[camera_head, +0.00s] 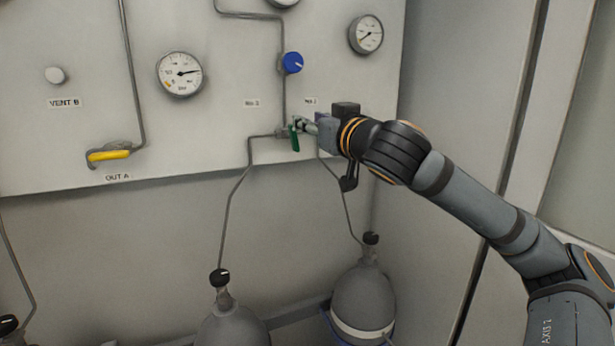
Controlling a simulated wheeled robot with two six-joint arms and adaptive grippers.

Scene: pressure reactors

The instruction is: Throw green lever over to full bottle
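The small green lever (294,138) hangs down from a pipe junction low on the right of the white panel. My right gripper (302,125) reaches in from the right with its fingertips at the lever's upper end. Contact, and whether the fingers are closed on it, cannot be made out at this size. Two grey bottles stand below, the left bottle (232,328) and the right bottle (363,298), each joined by a thin pipe to the junction area. Which one is full cannot be told. My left gripper is out of view.
The panel (215,130) carries a yellow lever (110,154) above the "OUT A" label, a blue knob (292,62), a white knob (55,74), a left gauge (180,74) and a right gauge (366,34). A grey side wall (450,90) stands close behind my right arm.

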